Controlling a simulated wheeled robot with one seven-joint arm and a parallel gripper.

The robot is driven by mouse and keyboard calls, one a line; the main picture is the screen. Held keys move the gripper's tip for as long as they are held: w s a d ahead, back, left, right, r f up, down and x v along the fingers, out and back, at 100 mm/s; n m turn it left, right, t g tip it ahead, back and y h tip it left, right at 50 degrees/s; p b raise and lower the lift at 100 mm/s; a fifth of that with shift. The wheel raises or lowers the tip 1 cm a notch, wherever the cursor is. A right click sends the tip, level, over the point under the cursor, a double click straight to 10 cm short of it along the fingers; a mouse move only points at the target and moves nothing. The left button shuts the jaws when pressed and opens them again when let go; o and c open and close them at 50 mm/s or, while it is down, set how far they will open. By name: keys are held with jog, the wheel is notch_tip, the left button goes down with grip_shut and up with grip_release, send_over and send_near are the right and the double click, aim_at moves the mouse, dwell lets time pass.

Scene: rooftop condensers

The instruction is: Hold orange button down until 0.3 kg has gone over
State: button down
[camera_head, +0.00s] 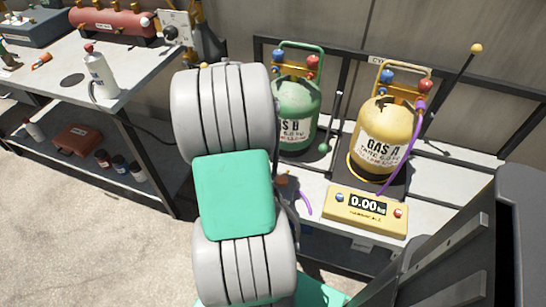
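A yellow scale box (364,213) on the bench at the right shows 0.00 kg on its display (367,206). A small reddish-orange button (398,213) is on its right end and a bluish one on its left. A yellow cylinder marked GAS A (383,137) stands upright behind it on a dark platform (394,178). A purple hose (405,155) hangs from its valve. A green cylinder marked GAS B (295,112) stands to its left. My arm's grey and teal links fill the middle; my gripper is hidden, and nothing is seen touching the buttons.
A small orange-brown object (281,181) and a purple hose piece (302,201) show beside my arm. A left bench (125,75) holds a white bottle (98,75) and a red tank (112,22). Yellow- and green-knobbed levers stand near the cylinders. The floor at lower left is clear.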

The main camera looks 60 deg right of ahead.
aim_at(281, 184)
jog(key=x, duration=0.3)
jog(key=w+b+x, duration=0.1)
jog(key=x, duration=0.3)
jog(key=b+x, duration=0.1)
jog(key=x, duration=0.2)
jog(key=shift+a+f, duration=0.1)
jog(key=shift+f, duration=0.4)
